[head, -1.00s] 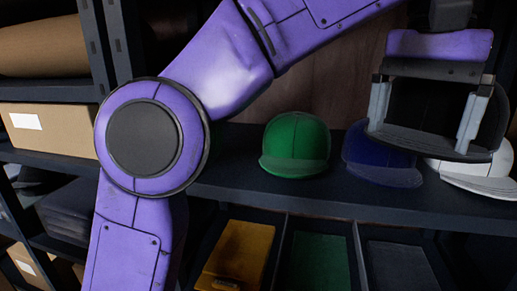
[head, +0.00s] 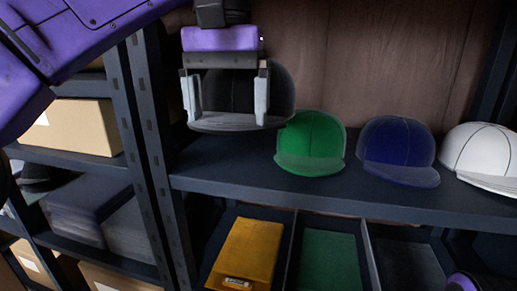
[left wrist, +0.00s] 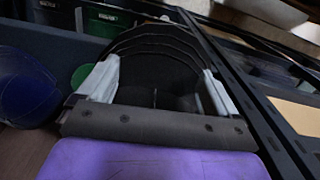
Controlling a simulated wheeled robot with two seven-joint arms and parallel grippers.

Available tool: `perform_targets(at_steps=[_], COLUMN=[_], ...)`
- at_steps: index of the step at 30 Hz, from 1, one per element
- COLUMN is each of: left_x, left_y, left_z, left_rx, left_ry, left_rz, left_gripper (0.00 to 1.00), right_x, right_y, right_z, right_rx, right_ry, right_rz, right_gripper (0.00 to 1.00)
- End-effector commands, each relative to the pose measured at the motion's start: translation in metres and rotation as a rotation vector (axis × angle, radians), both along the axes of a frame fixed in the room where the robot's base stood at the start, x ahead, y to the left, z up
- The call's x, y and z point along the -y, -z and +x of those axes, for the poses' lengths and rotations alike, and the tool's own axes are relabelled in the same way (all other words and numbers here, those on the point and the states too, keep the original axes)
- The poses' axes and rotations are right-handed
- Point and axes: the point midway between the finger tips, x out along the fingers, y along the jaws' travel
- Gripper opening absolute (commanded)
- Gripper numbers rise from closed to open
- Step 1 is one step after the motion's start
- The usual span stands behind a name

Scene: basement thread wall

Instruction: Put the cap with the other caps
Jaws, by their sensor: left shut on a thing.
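My left gripper (head: 226,98) is shut on a black cap (head: 240,92) with a dark grey brim. The cap is above the left end of the shelf (head: 225,170), brim toward me. A green cap (head: 310,148), a blue cap (head: 398,152) and a white cap (head: 480,155) sit in a row on the shelf to the right. In the left wrist view the black cap (left wrist: 160,70) is between the two fingers (left wrist: 160,88), with the blue cap (left wrist: 25,88) and part of the green cap (left wrist: 82,76) on the left.
A dark upright post (head: 150,130) stands close left of the held cap. A wooden back panel (head: 400,60) is behind the caps. Below are bins with yellow (head: 245,250) and green (head: 330,260) contents. Cardboard boxes (head: 75,127) are at the left.

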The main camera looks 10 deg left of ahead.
Motion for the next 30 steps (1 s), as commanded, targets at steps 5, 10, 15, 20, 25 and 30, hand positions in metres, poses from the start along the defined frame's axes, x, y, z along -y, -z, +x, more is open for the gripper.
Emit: perform_targets(at_steps=[5, 10, 15, 20, 25, 30], left_x=[-0.019, -0.034, -0.04, -0.043, -0.046, -0.045], left_y=[0.019, 0.052, 0.076, 0.087, 0.119, 0.125], left_z=[0.048, 0.086, 0.105, 0.114, 0.119, 0.119], left_rx=[-0.007, -0.006, -0.003, -0.003, -0.004, 0.0], left_ry=[-0.003, -0.002, -0.002, -0.003, -0.001, -0.004], left_rz=[-0.003, -0.002, -0.002, -0.001, -0.001, -0.001], left_gripper=[0.61, 0.61, 0.61, 0.61, 0.61, 0.61], right_x=[0.0, 0.0, 0.0, 0.0, 0.0, 0.0], right_y=[-0.015, -0.021, -0.025, -0.028, -0.024, -0.024], right_z=[0.0, 0.0, 0.0, 0.0, 0.0, 0.0], right_rx=[0.0, 0.001, 0.0, 0.0, 0.0, 0.0], right_ry=[0.0, 0.0, 0.0, 0.0, 0.0, 0.0], right_rz=[0.0, -0.001, 0.0, 0.0, 0.0, 0.0], right_gripper=[0.0, 0.0, 0.0, 0.0, 0.0, 0.0])
